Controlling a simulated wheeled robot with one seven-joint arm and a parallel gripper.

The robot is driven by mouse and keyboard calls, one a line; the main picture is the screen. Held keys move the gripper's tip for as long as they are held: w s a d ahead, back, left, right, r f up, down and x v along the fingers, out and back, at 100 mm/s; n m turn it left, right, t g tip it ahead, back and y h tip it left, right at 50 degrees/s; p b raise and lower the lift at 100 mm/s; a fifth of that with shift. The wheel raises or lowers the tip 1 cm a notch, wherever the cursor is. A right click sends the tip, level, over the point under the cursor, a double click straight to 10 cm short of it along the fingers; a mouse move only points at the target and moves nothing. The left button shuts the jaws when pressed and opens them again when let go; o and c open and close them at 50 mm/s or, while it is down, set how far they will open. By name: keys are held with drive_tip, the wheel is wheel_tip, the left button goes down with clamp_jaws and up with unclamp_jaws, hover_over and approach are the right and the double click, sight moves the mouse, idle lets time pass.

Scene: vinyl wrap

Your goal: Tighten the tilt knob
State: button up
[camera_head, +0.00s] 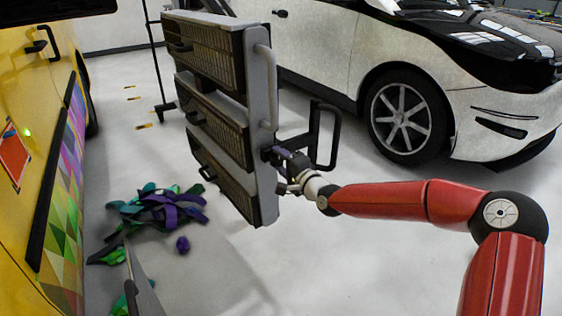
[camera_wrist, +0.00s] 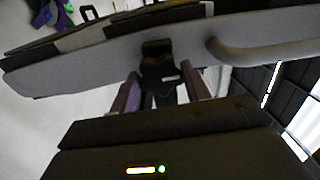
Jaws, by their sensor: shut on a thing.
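A lamp-like unit with three dark grilled panels (camera_head: 219,118) on a grey frame (camera_head: 262,150) stands tilted in the middle of the head view. The black tilt knob (camera_wrist: 158,70) sticks out of the grey frame in the wrist view. My gripper (camera_head: 284,166) is at the right side of the frame. In the wrist view my gripper (camera_wrist: 160,84) has one finger on each side of the knob and is shut on it. In the head view my fingers mostly hide the knob.
A black looped handle (camera_head: 325,136) stands close beside my gripper, and a grey handle bar (camera_head: 267,88) runs above it. A yellow vehicle (camera_head: 35,150) is at the left, a white car (camera_head: 400,75) behind. Green and purple scraps (camera_head: 160,210) lie on the floor.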

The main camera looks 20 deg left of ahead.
drive_tip(key=shift+m, duration=0.5)
drive_tip(key=o, duration=1)
drive_tip(key=v, duration=0.7)
drive_tip(key=shift+s+d+b, duration=0.25)
drive_tip(key=shift+d+b, duration=0.05)
drive_tip(key=shift+b, duration=0.1)
